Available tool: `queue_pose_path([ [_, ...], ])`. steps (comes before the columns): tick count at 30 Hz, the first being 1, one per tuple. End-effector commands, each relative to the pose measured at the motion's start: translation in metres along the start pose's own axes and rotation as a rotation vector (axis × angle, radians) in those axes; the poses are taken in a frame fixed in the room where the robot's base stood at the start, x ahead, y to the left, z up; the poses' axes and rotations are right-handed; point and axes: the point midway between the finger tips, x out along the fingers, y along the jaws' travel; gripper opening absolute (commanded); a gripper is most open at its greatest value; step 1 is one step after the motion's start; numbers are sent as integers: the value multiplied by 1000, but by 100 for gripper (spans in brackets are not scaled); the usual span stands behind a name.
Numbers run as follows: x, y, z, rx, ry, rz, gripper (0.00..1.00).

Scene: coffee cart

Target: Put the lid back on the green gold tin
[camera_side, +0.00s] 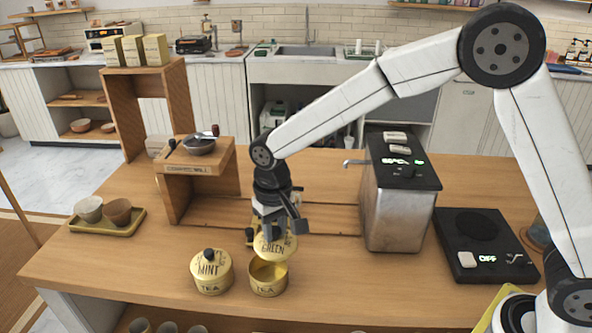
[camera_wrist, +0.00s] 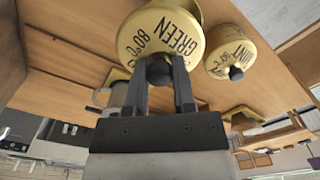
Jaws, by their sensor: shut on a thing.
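The gold lid marked GREEN (camera_side: 277,246) is in my gripper (camera_side: 275,228), held by its black knob. In the wrist view my gripper (camera_wrist: 160,75) has its two fingers on either side of the knob, and the lid (camera_wrist: 150,35) hangs at the fingertips. The lid looks tilted in the side view, with its top face turned to the camera. The open gold tin (camera_side: 268,290), marked TEA, stands upright on the counter just below the lid. Its bare inside shows in front of the lid. I cannot tell whether the lid touches its rim.
A lidded gold MINT tin (camera_side: 211,272) stands close left of the open tin; it also shows in the wrist view (camera_wrist: 228,58). A wooden stand (camera_side: 190,168) with a bowl is behind left. A metal machine (camera_side: 395,215) stands right.

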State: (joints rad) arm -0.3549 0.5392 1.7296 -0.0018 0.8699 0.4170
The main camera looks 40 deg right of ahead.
Motion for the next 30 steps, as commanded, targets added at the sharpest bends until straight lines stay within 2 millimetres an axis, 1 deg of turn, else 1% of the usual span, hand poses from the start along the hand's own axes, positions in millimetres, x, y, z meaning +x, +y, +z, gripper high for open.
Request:
queue_pose_path([
  [1,-1,-6,-4,1,1,0,0],
  [6,-3,-15,-10,10,1,0,0],
  [17,-1,-16,-11,11,0,0,0],
  [23,6,-16,-10,10,-1,0,0],
  [30,21,-16,-10,10,0,-1,0],
])
